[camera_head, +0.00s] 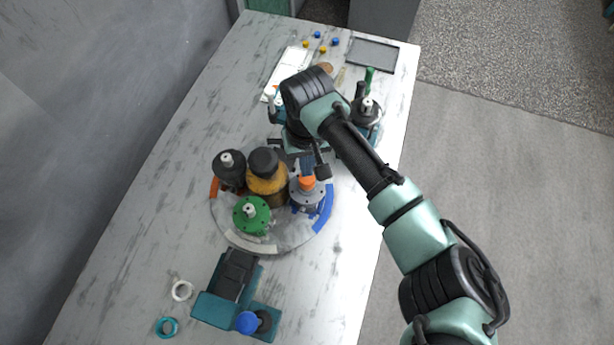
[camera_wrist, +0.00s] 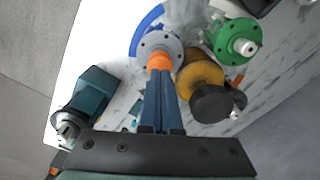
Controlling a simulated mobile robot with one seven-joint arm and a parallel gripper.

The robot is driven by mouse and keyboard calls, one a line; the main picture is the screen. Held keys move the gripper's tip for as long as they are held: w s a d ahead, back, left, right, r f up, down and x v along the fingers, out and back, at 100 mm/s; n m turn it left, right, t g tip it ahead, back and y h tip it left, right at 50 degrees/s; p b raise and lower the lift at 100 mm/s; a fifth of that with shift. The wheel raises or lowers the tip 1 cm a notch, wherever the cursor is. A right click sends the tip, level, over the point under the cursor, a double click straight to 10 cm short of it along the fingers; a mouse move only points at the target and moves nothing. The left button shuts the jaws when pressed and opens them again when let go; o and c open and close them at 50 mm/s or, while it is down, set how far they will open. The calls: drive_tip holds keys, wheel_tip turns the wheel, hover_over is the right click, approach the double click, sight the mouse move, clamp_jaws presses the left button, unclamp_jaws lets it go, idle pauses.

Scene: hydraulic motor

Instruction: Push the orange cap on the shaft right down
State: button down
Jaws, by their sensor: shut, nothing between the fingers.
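The orange cap (camera_head: 307,183) sits on top of the grey motor (camera_head: 308,202), upright on the round turntable (camera_head: 244,239). The shaft itself is hidden by the cap and fingers. My gripper (camera_head: 307,171) is shut and empty, with its blue fingers pointing down at the cap. In the wrist view the shut fingertips (camera_wrist: 160,78) overlap the near part of the orange cap (camera_wrist: 160,61), above the round grey flange (camera_wrist: 157,42). I cannot tell whether they touch the cap or how far down it sits.
On the turntable stand a green motor (camera_head: 251,215), a yellow-and-black one (camera_head: 267,178) and a black one (camera_head: 229,168), close on the left. A teal vise-like fixture (camera_head: 212,307) stands at the front. A black tray (camera_head: 372,54) lies at the back.

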drive_tip(key=shift+f, duration=0.2)
drive_tip(key=shift+f+b, duration=0.8)
drive_tip(key=shift+f, duration=0.55)
drive_tip(key=shift+f, duration=0.25)
wheel_tip(320, 180, up, 7)
drive_tip(key=p, duration=0.6)
drive_tip(key=shift+f+p, duration=0.15)
drive_tip(key=shift+p, duration=0.25)
